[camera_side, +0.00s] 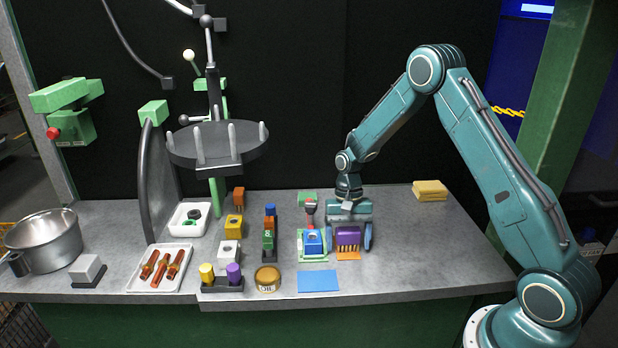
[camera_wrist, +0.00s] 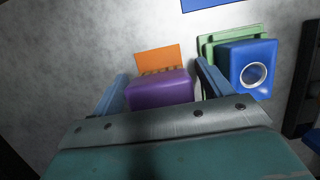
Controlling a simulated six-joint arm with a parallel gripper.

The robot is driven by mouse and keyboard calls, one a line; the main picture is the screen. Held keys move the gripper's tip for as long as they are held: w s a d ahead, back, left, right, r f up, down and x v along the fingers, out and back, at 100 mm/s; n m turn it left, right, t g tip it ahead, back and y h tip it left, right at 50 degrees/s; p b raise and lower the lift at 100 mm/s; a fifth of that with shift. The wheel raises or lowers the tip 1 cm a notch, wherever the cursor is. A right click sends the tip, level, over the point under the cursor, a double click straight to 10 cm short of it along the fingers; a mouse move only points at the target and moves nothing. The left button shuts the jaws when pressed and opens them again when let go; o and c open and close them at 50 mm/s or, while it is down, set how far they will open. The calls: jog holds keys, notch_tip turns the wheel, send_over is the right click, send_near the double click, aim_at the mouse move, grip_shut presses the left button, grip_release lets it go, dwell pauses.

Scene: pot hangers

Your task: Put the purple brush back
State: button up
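The purple brush (camera_side: 348,236) has a purple block body and orange-yellow bristles, and stands at the right of the row of tools. In the wrist view its purple body (camera_wrist: 160,90) lies between my two blue fingers. An orange pad (camera_side: 347,256) shows at its bristle end, and also in the wrist view (camera_wrist: 160,58). My gripper (camera_side: 349,241) is low around the brush, with its fingers spread on either side. A small gap shows beside the brush, so the gripper looks open. Whether the bristles touch the pad is hard to tell.
A blue block (camera_side: 313,242) on a green pad stands close to the left of my gripper. A flat blue pad (camera_side: 318,281) lies in front. A yellow sponge stack (camera_side: 430,190) is at the back right. The counter right of the brush is clear.

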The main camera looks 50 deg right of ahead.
jog(key=shift+r, duration=0.15)
jog(key=v, duration=1.2)
dwell(0.7)
jog(key=s+a+r+n+t+h, duration=0.1)
jog(key=s+a+r+n+t, duration=0.1)
jog(key=s+a+r, duration=0.4)
jog(key=s+a+r+n+t+h, duration=0.15)
jog(key=s+r, duration=0.25)
jog(key=r, duration=0.4)
jog(key=s+a+r+n+t, duration=0.1)
jog(key=s+a+n+t, duration=0.1)
jog(key=s, duration=0.6)
jog(key=s+a+r+n+t, duration=0.1)
jog(key=s+a+n+t, duration=0.1)
jog(key=s, duration=0.5)
jog(key=shift+s+r+n, duration=0.3)
jog(key=shift+s+n, duration=0.1)
jog(key=shift+n, duration=0.35)
